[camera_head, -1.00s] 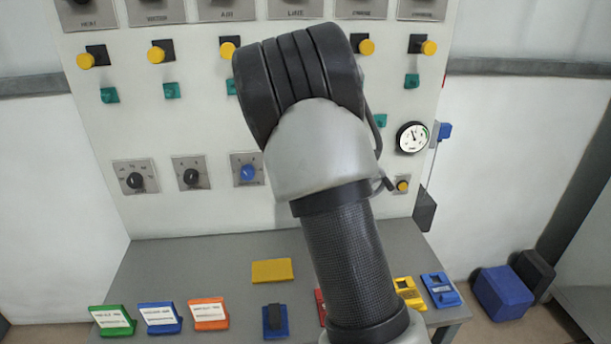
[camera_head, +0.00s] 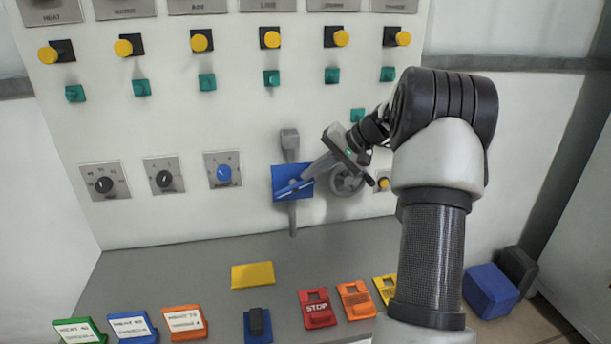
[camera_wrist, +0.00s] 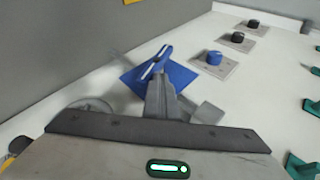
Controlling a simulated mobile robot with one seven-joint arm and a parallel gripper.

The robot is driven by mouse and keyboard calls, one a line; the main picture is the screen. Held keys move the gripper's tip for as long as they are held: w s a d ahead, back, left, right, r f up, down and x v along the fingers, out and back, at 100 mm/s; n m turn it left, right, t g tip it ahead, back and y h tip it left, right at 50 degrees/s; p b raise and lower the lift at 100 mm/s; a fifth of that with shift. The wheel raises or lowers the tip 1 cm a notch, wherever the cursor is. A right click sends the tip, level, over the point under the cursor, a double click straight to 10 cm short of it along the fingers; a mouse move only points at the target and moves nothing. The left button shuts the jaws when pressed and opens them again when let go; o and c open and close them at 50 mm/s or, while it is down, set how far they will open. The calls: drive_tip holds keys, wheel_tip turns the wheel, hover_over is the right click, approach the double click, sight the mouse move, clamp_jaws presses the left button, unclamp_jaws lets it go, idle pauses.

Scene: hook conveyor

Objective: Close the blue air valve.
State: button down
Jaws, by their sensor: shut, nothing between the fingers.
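The blue air valve is on the panel, with a square blue plate (camera_head: 279,174) and a blue lever handle with a pale stripe. Grey pipe pieces show above and below the plate. In the wrist view the plate (camera_wrist: 184,75) and the handle (camera_wrist: 151,67) are ahead of my gripper. My gripper (camera_head: 313,172) is shut and empty, its tips at the handle. In the wrist view the closed fingers (camera_wrist: 161,88) overlap the handle's near end. I cannot tell whether they touch it.
A blue knob (camera_head: 224,174) is left of the valve. A round grey part (camera_head: 346,182) is just right of my gripper. Yellow buttons and green switches line the panel above. The grey table (camera_head: 200,265) below holds a yellow block (camera_head: 252,275) and several coloured signs.

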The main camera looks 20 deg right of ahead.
drive_tip(key=shift+s+d+f+m+t+y+b, duration=0.15)
drive_tip(key=shift+d+f+t+y+b, duration=0.25)
drive_tip(key=shift+y, duration=0.5)
drive_tip(key=shift+d+f+m+t+y+b, duration=0.3)
drive_tip(key=shift+f+y, duration=0.2)
drive_tip(key=shift+y, duration=0.4)
